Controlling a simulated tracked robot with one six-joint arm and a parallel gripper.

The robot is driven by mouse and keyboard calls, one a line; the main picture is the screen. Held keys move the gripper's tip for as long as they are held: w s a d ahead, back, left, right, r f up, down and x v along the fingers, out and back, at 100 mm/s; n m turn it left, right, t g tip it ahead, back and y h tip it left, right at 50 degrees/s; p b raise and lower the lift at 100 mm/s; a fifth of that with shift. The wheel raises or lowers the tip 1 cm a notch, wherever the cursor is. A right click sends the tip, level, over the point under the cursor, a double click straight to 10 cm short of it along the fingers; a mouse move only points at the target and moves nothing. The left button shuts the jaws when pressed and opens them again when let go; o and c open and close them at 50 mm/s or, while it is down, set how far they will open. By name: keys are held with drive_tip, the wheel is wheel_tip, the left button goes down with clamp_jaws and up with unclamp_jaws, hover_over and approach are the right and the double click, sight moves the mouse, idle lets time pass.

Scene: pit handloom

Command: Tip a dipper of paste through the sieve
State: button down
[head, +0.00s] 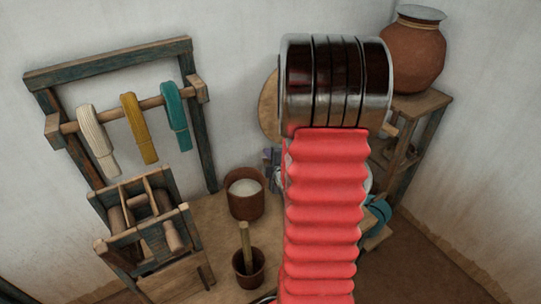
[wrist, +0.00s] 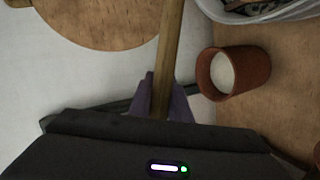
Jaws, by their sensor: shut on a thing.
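In the wrist view my gripper (wrist: 163,92) is shut on a slim wooden handle (wrist: 170,38), which runs up and out of the top of the picture. The handle's far end is out of view, so I cannot see a dipper bowl or what is in it. A brown pot with white paste (wrist: 226,73) stands to the right of the handle, apart from it. What seems to be the same pot (head: 244,196) shows in the head view, left of my arm. My gripper is hidden in the head view. I cannot make out the sieve for sure.
A round tan disc (wrist: 110,22) is at upper left in the wrist view. A pale-rimmed basin (wrist: 270,12) is at upper right. In the head view are a small pot with a wooden stick (head: 248,268), a yarn rack (head: 105,66) and a large jar (head: 411,55).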

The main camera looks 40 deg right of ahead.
drive_tip(key=a+f+n+h, duration=0.2)
drive_tip(key=a+f, duration=0.1)
drive_tip(key=f, duration=0.2)
drive_tip(key=shift+w+a+f, duration=0.15)
drive_tip(key=shift+w+f, duration=0.1)
drive_tip(key=shift+f, duration=0.05)
idle(1.1)
idle(0.5)
